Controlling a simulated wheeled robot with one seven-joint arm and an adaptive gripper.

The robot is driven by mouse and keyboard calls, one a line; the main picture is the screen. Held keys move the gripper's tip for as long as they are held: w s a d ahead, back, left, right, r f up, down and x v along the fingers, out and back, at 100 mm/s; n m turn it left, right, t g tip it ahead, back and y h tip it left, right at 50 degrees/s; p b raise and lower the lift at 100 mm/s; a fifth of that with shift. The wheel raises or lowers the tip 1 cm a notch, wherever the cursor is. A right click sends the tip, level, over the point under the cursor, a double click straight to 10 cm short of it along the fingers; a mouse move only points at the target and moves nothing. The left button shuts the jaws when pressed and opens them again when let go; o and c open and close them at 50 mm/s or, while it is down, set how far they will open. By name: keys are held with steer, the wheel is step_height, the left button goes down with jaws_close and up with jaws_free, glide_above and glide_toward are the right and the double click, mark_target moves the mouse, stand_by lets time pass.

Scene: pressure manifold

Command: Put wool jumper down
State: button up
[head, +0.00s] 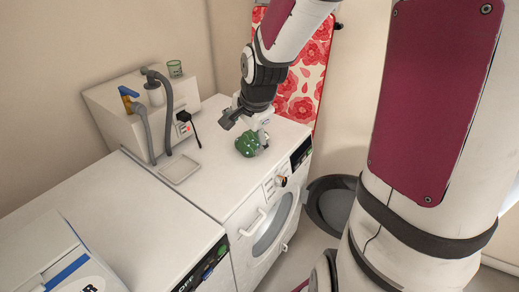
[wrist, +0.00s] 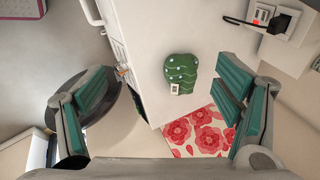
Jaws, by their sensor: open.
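The wool jumper (head: 249,144) is a green folded bundle with pale dots. It lies on the white top of the washing machine (head: 220,180), near its far right part. In the wrist view the jumper (wrist: 181,74) rests on the white top, with a small pale tag on it. My gripper (head: 245,118) is above and close to the jumper in the head view. In the wrist view its teal-padded fingers (wrist: 162,95) are wide apart, with nothing between them. The jumper lies beyond the fingertips and looks clear of them.
A shallow tray (head: 180,170) lies left of the jumper. A red floral board (head: 305,80) stands behind. A dark round basket (head: 332,205) is on the floor.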

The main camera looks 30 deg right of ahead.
steer(key=s+a+r+n, duration=0.4)
steer(key=s+r+n, duration=0.2)
steer(key=s+n, duration=0.2)
steer(key=s+a+r+n, duration=0.5)
steer(key=s+r+n, duration=0.2)
steer(key=s, duration=0.6)
steer(key=shift+a+r+n+y, duration=0.25)
steer(key=shift+a+n+y, duration=0.05)
steer(key=shift+n, duration=0.2)
steer(key=shift+w, duration=0.1)
